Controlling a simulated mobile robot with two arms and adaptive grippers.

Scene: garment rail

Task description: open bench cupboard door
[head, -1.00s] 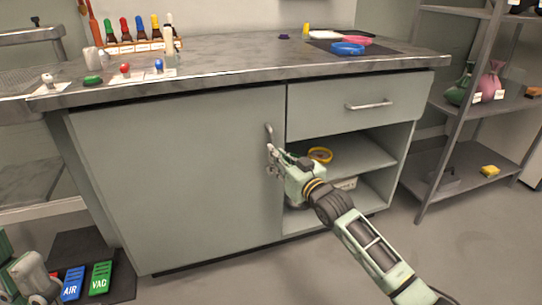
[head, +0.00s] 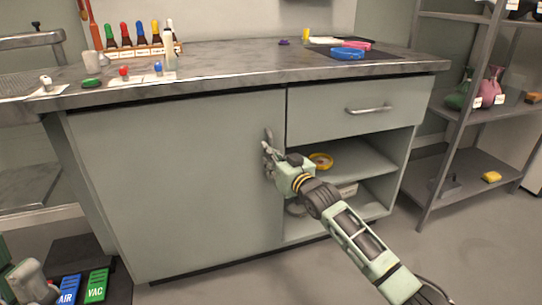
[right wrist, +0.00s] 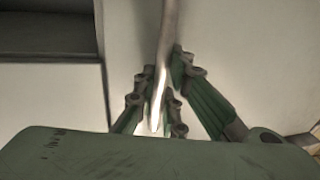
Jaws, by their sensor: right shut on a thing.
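The bench cupboard door (head: 170,190) is the wide grey-green panel on the left of the bench front in the head view. It looks closed or nearly so. Its upright bar handle (head: 268,134) is near the door's right edge. My right gripper (head: 267,158) is shut on the handle, its fingers covering the lower part. In the right wrist view the handle (right wrist: 166,50) runs down between the fingers of the right gripper (right wrist: 165,95). My left gripper is not in view; a grey and green part of my left arm shows at bottom left.
A closed drawer (head: 360,104) and open shelves with a yellow tape roll (head: 321,160) are right of the door. Bottles and small items stand on the worktop (head: 230,62). A metal rack (head: 455,130) is at right. AIR and VAC blocks (head: 96,286) are at lower left.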

